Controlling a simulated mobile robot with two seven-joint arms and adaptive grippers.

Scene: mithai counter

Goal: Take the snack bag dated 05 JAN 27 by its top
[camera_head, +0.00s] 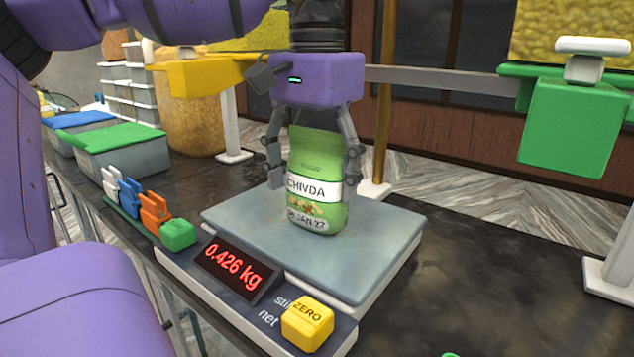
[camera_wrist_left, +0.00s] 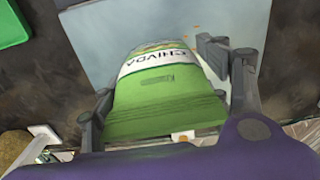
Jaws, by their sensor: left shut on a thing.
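The green snack bag (camera_head: 318,165) has a white band reading CHIVDA and a date line that shows as "JAN 27", its day digits hard to read. It stands upright on the scale's plate (camera_head: 250,225). My left gripper (camera_head: 312,172) comes from above, its two fingers shut on the bag's sides at the upper part. In the left wrist view, the bag (camera_wrist_left: 165,90) sits between the fingers (camera_wrist_left: 160,90), its top edge toward the palm. The scale display (camera_head: 235,268) reads 0.426 kg. My right gripper is not in view.
A yellow ZERO button (camera_head: 307,323) is on the scale's front. Coloured clips (camera_head: 140,208) and a green block (camera_head: 177,234) lie left of the scale. Lidded tubs (camera_head: 120,150) stand behind them. A green box-shaped piece (camera_head: 578,125) hangs at right.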

